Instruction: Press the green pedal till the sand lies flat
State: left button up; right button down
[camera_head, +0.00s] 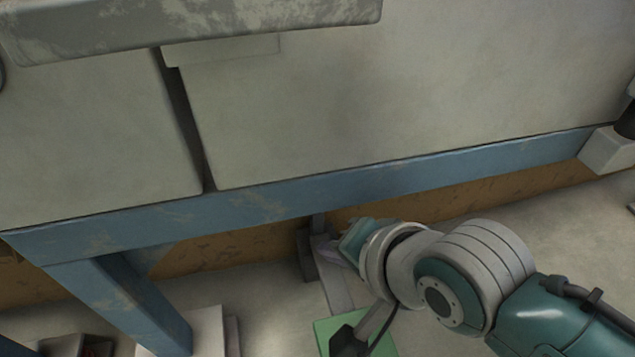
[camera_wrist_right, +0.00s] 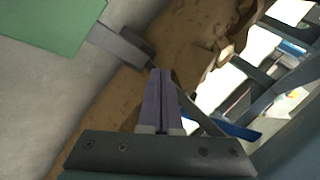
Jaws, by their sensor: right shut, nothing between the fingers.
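The green pedal (camera_head: 322,331) is a flat plate low in the head view, partly hidden by my right wrist. A grey metal lever (camera_head: 336,287) runs from it toward the blue frame. The pedal also shows at the upper left of the right wrist view (camera_wrist_right: 50,22), with its lever (camera_wrist_right: 120,44). My right gripper (camera_head: 325,250) is shut and empty beside the lever, beyond the pedal and apart from the plate. Its purple fingers meet in the right wrist view (camera_wrist_right: 160,75). I see no sand in either view. My left gripper is out of view.
A blue frame beam (camera_head: 300,200) and leg (camera_head: 122,303) stand under large pale panels (camera_head: 410,80). A worn grey bar (camera_head: 200,28) crosses the upper left. A dark open bin (camera_head: 75,345) is at the lower left.

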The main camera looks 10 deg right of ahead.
jog(key=m, duration=0.5)
jog(key=s+d+m+h, duration=0.1)
jog(key=m, duration=0.4)
jog(key=s+d+f+m+g, duration=0.1)
jog(key=m, duration=0.4)
jog(key=shift+s+d+p, duration=0.2)
jog(key=shift+p, duration=0.15)
jog(key=shift+f, duration=0.1)
jog(key=b, duration=0.8)
send_over(349, 314)
notch_tip(349, 314, down, 7)
jog(key=shift+f+b, duration=0.35)
jog(key=shift+f, duration=0.5)
jog(key=shift+f, duration=0.1)
jog(key=shift+f, duration=0.3)
